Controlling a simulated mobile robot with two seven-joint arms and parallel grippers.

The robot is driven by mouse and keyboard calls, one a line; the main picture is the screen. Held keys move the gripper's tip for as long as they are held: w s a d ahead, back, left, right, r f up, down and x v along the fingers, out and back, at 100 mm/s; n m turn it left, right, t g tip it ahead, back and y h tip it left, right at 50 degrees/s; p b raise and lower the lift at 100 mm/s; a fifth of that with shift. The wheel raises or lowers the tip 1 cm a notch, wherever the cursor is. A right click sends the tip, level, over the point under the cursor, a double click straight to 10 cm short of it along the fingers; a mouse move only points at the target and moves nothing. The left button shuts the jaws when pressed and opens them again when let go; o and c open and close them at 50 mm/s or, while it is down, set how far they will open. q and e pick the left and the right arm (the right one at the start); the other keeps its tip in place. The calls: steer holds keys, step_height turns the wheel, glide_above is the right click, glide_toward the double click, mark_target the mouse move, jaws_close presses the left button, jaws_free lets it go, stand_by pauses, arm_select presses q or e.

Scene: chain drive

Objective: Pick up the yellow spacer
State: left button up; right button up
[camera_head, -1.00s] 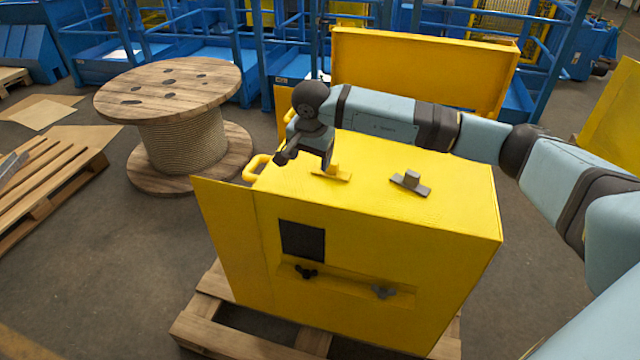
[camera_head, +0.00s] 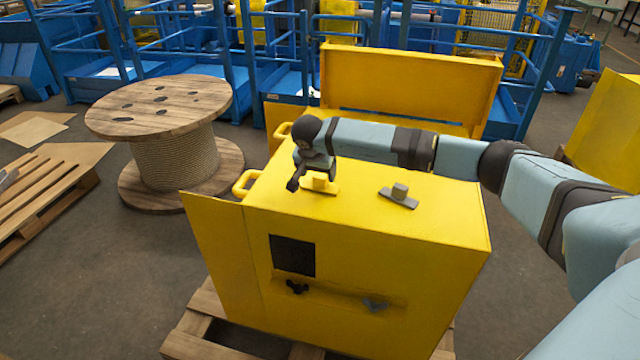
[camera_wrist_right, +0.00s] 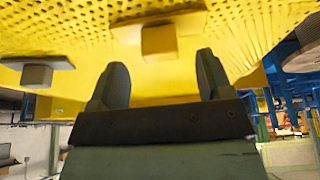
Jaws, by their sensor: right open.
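The yellow spacer (camera_head: 319,187), a flat base with a raised block, sits on the top of the yellow housing (camera_head: 440,217). It also shows in the right wrist view (camera_wrist_right: 159,42), at the upper middle. My right gripper (camera_head: 311,179) is at the spacer, partly covering it in the head view. In the right wrist view its two dark fingers (camera_wrist_right: 161,70) are apart with nothing held, and the spacer's block shows between and beyond the tips. I cannot tell whether they touch it. My left gripper is out of view.
A grey spacer (camera_head: 399,196) of similar shape lies to the right on the same top and shows in the wrist view (camera_wrist_right: 37,75). A yellow handle (camera_head: 246,182) sticks out at the left edge. A wooden cable reel (camera_head: 176,155) stands farther left on the floor.

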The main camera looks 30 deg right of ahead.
mark_target(320, 176)
steer(key=x, duration=0.3)
steer(key=shift+w+d+f, duration=0.1)
steer(key=shift+w+d, duration=0.05)
steer(key=shift+c, duration=0.2)
steer(key=c, duration=1)
steer(key=shift+c, duration=0.2)
